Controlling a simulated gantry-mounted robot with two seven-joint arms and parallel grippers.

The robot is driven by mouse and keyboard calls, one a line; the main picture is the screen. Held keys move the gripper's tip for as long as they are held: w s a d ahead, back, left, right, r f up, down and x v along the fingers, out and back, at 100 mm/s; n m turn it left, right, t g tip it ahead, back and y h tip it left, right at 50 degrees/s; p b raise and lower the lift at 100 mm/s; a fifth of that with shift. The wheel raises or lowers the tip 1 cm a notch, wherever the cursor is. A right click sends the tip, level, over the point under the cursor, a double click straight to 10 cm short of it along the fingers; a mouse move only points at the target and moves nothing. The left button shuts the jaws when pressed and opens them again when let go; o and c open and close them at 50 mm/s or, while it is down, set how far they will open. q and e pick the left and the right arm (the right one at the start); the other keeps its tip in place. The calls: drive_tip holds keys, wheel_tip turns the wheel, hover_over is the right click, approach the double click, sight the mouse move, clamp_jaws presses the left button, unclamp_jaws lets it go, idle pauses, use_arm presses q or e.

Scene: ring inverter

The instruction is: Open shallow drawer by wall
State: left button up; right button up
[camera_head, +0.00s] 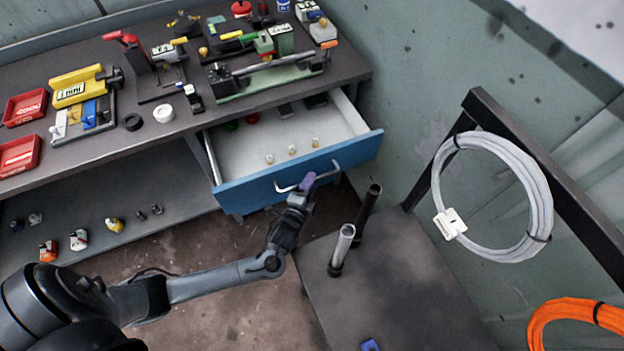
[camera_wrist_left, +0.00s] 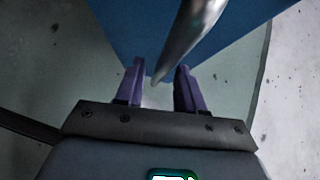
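The shallow drawer (camera_head: 357,152), with a blue front and pale inside, stands pulled out from under the bench near the wall. Its metal bar handle (camera_head: 284,189) is on the front face. My left gripper (camera_head: 308,180) is at the handle, in front of the drawer. In the left wrist view my purple fingers (camera_wrist_left: 160,72) are spread apart, with the handle (camera_wrist_left: 196,28) reaching down toward the gap between them. The blue drawer front (camera_wrist_left: 120,30) is behind. I cannot tell whether a finger touches the handle. My right gripper is not in view.
Small knobs (camera_head: 292,150) and dark items are in the drawer. The bench top (camera_head: 60,160) above holds tools and red trays. A dark table (camera_head: 400,270) with two upright tubes (camera_head: 343,245) stands right of my arm. A grey cable coil (camera_head: 545,200) hangs at right.

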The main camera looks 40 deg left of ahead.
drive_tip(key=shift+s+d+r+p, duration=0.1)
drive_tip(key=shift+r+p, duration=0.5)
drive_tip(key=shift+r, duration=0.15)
use_arm(q)
drive_tip(key=v, duration=0.6)
